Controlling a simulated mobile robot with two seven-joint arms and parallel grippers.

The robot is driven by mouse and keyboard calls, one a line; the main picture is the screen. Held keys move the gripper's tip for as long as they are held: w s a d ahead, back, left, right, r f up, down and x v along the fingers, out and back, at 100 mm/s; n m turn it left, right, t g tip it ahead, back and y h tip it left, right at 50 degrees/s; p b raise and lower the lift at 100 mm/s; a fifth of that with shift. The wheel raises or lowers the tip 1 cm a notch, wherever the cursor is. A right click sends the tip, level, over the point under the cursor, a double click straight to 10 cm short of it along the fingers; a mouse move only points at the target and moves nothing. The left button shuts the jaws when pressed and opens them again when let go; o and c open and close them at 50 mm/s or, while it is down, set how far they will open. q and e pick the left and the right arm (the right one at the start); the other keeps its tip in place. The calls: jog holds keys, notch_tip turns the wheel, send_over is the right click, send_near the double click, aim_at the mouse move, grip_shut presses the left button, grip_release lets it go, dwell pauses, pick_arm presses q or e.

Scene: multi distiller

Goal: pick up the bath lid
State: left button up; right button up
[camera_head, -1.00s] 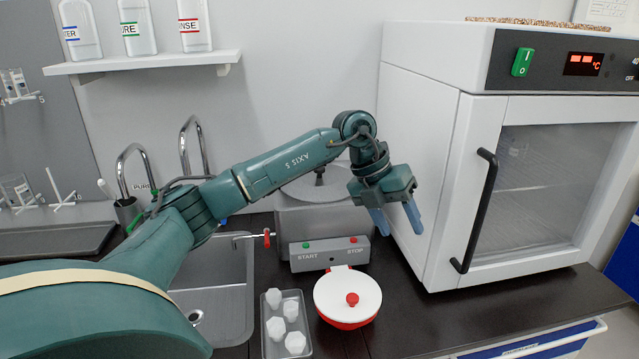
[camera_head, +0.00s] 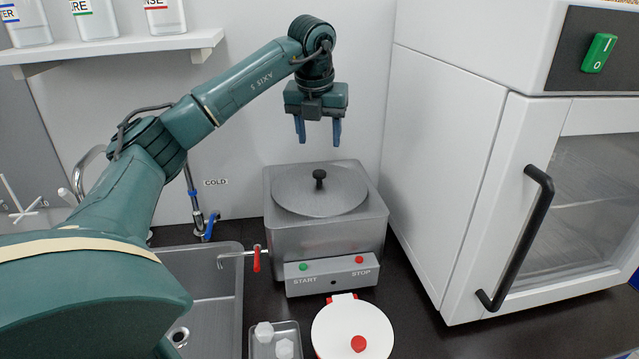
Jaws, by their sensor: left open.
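The bath lid (camera_head: 290,196) is a round grey disc with a small black knob (camera_head: 320,178) at its centre. It lies on top of the grey box-shaped bath (camera_head: 325,238), which has a front panel marked START and STOP. My left gripper (camera_head: 318,144) is above the lid, pointing down with its two blue fingers apart and empty. A gap shows between the fingertips and the knob. My right gripper is not in view.
A white pan lid with a red knob (camera_head: 352,328) and a small tray (camera_head: 275,340) of white pieces stand in front. A tap with a red handle (camera_head: 256,258) juts out left of the bath, beside the sink (camera_head: 222,290). A white oven (camera_head: 450,150) stands close on the right.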

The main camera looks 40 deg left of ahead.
pick_arm(q)
send_over(319, 172)
jog(key=s+d, duration=0.2)
jog(key=x, duration=0.5)
jog(key=shift+s+d+f, duration=0.15)
jog(key=shift+s+d, duration=0.05)
jog(key=shift+s, duration=0.2)
jog(key=shift+a+p+x, duration=0.15)
jog(key=shift+p+x, duration=0.35)
jog(key=shift+x, duration=0.85)
jog(key=shift+a+p+x, duration=0.2)
jog(key=shift+p+x, duration=0.3)
jog(key=shift+x, duration=0.85)
jog(key=shift+c, duration=0.2)
grip_shut()
